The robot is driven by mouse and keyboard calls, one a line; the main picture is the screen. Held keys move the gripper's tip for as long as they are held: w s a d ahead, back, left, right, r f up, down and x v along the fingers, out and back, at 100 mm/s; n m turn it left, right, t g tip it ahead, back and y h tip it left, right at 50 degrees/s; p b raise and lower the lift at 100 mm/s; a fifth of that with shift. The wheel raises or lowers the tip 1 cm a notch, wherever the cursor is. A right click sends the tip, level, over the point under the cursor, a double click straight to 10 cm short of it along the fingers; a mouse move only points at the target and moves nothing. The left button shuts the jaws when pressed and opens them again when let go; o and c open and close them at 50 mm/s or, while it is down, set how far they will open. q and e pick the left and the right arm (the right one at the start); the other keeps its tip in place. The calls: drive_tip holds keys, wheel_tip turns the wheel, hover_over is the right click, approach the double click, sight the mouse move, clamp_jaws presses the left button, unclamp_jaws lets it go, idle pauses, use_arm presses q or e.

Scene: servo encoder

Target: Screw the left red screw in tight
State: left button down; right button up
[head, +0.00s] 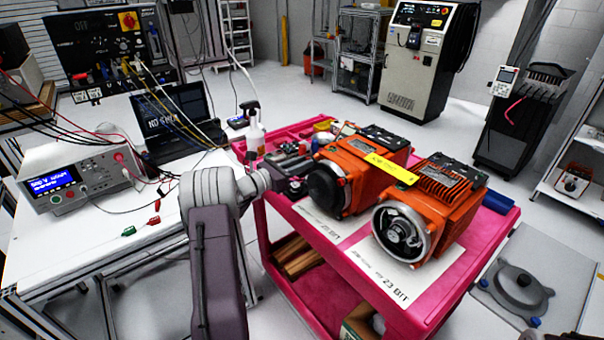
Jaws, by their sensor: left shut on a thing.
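Two orange motors stand side by side on the pink cart (445,300). The left motor (368,160) has a round black cover (324,190) on its front end. The right motor (440,205) has an open silver ring with its inner parts (400,230) showing. My left gripper (300,178) is at the left edge of the black cover, close to the left motor. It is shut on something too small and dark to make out. I cannot pick out the left red screw; the gripper or cover may hide it.
A white spray bottle (254,135) stands behind my left gripper. The white bench (90,240) at left holds a power supply (75,180), a laptop (175,118) and loose cables.

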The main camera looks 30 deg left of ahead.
use_arm(q)
drive_tip(key=shift+f+n+b, duration=0.2)
drive_tip(key=shift+n+b, duration=15.65)
drive_tip(key=shift+n, duration=0.95)
drive_tip(key=shift+m, duration=0.3)
drive_tip(key=c, duration=1.3)
unclamp_jaws()
drive_tip(key=shift+r, duration=0.1)
